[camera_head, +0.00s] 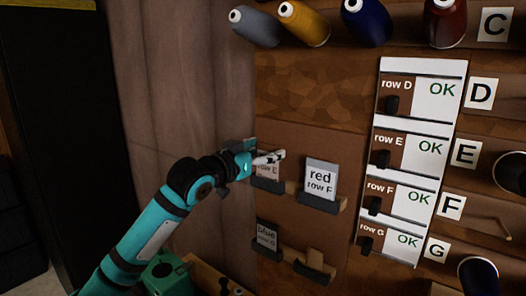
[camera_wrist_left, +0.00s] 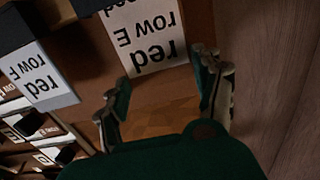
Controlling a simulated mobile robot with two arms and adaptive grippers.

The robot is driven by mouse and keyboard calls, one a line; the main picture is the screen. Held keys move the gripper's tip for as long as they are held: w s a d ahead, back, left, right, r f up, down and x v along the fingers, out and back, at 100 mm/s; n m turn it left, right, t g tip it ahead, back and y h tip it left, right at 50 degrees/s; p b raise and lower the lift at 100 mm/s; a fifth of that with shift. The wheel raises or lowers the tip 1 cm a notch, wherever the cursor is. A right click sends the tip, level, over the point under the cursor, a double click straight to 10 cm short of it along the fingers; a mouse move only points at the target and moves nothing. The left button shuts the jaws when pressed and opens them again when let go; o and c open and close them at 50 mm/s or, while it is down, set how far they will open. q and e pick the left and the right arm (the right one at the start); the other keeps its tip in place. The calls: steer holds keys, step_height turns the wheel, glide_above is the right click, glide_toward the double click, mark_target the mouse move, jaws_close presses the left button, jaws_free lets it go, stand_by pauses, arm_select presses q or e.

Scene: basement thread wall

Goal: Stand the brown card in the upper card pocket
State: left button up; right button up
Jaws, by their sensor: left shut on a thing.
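A card printed "red row E" (camera_wrist_left: 145,40) shows upside down in the left wrist view, just past my fingertips and between them. In the head view its lower part (camera_head: 266,172) looks pale brownish and sits at the upper left pocket (camera_head: 268,186); how deep it sits cannot be told. My left gripper (camera_head: 265,158) is shut on this card near its top and hides its upper part. It also shows in the left wrist view (camera_wrist_left: 163,75). My right gripper is not in view.
A "red row F" card (camera_head: 321,180) stands in the pocket to the right. Below are a dark "blue" card (camera_head: 267,236) and another pocket (camera_head: 312,270). Row label boards (camera_head: 408,165) and thread spools (camera_head: 368,22) are on the wall to the right and above.

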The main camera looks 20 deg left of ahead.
arm_select(q)
steer(key=o, duration=0.9)
steer(key=v, duration=1.2)
